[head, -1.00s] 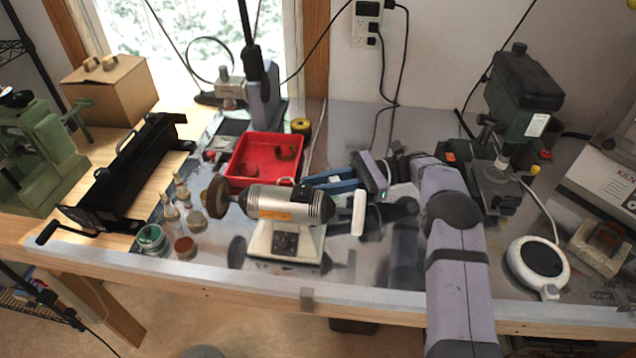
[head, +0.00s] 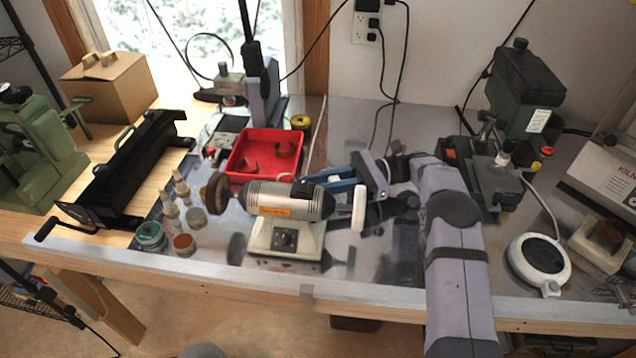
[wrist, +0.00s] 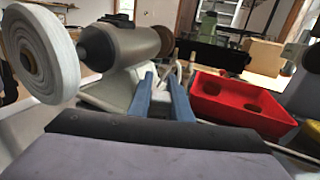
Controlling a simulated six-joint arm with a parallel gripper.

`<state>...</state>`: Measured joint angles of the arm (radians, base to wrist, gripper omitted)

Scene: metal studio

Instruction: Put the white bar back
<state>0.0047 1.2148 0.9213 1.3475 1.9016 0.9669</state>
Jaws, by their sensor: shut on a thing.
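My gripper (head: 310,184) reaches in from the right behind the bench grinder, with its blue fingers beside the red tray's near right corner. In the wrist view the two blue fingers (wrist: 161,80) draw together toward their tips. A small pale piece (head: 285,177), which looks like the white bar, shows at the fingertips in the head view, just in front of the tray. Most of it is hidden behind the grinder and fingers, so its tilt and whether it touches anything cannot be told.
The grey bench grinder (head: 285,201) with its white wheel (head: 358,208) stands close in front of my gripper. The red tray (head: 240,176) holds rounded brown pieces. Small bottles (head: 171,206) stand left of the grinder. A drill press (head: 525,95) stands at the back right.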

